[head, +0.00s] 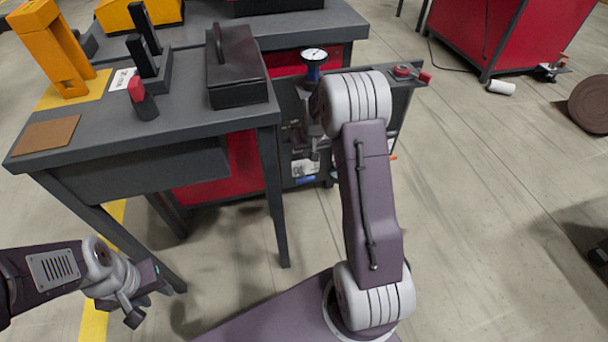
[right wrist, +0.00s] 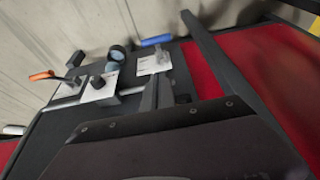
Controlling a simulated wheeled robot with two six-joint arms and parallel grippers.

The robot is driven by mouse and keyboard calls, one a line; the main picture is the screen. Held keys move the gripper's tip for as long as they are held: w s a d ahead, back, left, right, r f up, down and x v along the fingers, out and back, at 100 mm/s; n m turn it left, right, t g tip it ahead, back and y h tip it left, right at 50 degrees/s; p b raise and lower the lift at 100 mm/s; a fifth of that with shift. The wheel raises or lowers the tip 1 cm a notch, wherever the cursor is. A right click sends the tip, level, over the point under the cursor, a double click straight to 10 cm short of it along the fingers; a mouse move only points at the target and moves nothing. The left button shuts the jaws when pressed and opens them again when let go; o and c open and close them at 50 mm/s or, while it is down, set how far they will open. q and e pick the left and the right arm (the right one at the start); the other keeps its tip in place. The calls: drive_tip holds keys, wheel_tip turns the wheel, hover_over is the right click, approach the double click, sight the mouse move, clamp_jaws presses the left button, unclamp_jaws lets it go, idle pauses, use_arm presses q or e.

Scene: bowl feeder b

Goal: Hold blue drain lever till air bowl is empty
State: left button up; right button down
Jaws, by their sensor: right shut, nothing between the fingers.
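The blue drain lever (right wrist: 157,40) shows in the right wrist view beside a white label plate (right wrist: 153,64). A small blue piece (head: 305,180) shows low on the dark panel in the head view and looks like the same lever. The air bowl (head: 313,73) is blue and sits under a round gauge; its contents cannot be made out. My right gripper (right wrist: 160,94) is shut and empty, short of the lever and apart from it. In the head view, the arm partly hides this area. My left gripper (head: 140,297) hangs at the lower left, away from everything; its opening is unclear.
The grey bench (head: 180,140) fills the left, with a black lidded box (head: 237,75) and a red-tipped lever (head: 140,95) on it. A red knob (head: 403,71) is on the panel's right top. An orange handle (right wrist: 42,75) sticks out of the panel.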

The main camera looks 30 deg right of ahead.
drive_tip(key=b, duration=0.7)
hover_over(304, 177)
wheel_tip(304, 177, down, 11)
drive_tip(key=shift+d+r, duration=0.1)
drive_tip(key=shift+r, duration=0.05)
drive_tip(key=shift+s+f+b, duration=0.4)
drive_tip(key=shift+f+b, duration=0.25)
drive_tip(key=shift+b, duration=0.15)
drive_tip(key=shift+s+a+f+b, duration=0.2)
drive_tip(key=shift+s+f+b, duration=0.2)
drive_tip(key=shift+f+b, duration=0.15)
